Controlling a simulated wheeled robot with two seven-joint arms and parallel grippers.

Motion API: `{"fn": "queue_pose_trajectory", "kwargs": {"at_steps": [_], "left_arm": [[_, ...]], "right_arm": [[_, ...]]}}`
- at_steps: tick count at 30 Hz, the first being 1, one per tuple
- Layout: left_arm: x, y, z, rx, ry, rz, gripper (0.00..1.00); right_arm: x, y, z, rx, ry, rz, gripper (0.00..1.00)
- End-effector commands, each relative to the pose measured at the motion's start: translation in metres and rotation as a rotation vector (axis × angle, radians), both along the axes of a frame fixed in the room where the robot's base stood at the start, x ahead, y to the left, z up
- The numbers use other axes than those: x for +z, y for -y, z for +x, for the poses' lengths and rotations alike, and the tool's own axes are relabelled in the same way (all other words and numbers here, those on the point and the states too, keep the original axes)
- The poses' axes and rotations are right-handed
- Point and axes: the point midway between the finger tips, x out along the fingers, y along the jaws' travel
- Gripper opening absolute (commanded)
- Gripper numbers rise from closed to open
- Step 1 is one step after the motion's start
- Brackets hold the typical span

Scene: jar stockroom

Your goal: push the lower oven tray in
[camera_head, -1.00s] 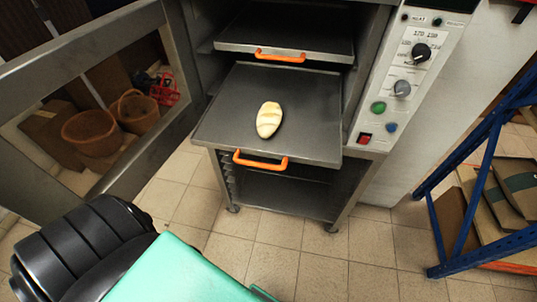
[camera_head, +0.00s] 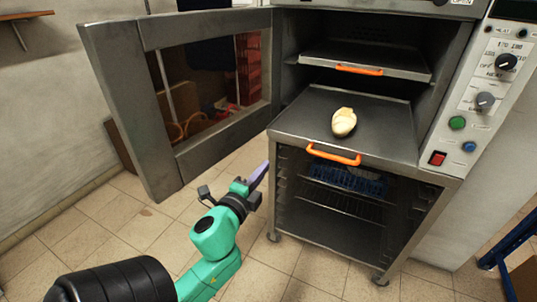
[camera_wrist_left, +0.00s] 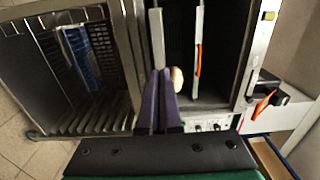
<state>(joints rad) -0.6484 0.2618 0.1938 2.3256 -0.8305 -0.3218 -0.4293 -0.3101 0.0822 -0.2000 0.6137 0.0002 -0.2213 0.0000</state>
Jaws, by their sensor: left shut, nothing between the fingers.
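The lower oven tray (camera_head: 385,127) is a dark flat sheet with an orange handle (camera_head: 333,155) on its front edge. It sticks out of the open oven, and a pale bread loaf (camera_head: 344,122) lies on it. My left gripper (camera_head: 259,174), with purple fingers, is shut and empty, to the left of the tray and lower in the head view. In the left wrist view my left gripper (camera_wrist_left: 160,82) points at the oven front, with the loaf (camera_wrist_left: 177,78) showing beside its fingertips. The fingers cover part of the tray there, so contact cannot be told. My right gripper is not seen.
The upper tray (camera_head: 370,63), with its own orange handle, sits inside the oven above. The windowed oven door (camera_head: 185,160) stands open to the left. A rack with a blue crate (camera_head: 347,178) is below. A blue shelf frame (camera_head: 510,245) stands at right. Tiled floor in front is free.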

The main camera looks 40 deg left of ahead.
Motion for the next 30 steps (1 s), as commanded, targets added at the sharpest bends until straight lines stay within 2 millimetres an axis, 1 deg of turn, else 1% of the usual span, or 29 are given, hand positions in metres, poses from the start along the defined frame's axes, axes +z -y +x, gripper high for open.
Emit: {"fn": "queue_pose_trajectory", "kwargs": {"at_steps": [2,5,9,14,18,21,25,30], "left_arm": [[0.007,0.000,0.003,-0.002,0.009,0.012,0.00],[0.009,-0.003,0.016,-0.003,0.011,0.011,0.00],[0.010,-0.010,0.044,-0.001,0.010,0.009,0.00],[0.010,-0.019,0.078,-0.001,0.010,0.008,0.00],[0.009,-0.027,0.107,-0.001,0.010,0.005,0.00],[0.008,-0.031,0.122,0.000,0.008,0.004,0.00],[0.007,-0.033,0.133,-0.001,0.007,0.004,0.00],[0.006,-0.033,0.135,-0.003,0.006,0.004,0.00]], "right_arm": [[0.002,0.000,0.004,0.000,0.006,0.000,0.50],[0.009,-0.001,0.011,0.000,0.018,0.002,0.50],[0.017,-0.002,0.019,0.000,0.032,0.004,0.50],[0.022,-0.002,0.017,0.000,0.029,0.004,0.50],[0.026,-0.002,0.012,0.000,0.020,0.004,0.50],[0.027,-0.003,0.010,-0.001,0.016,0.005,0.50],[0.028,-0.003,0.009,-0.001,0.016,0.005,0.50],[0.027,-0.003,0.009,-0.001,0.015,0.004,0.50]]}}
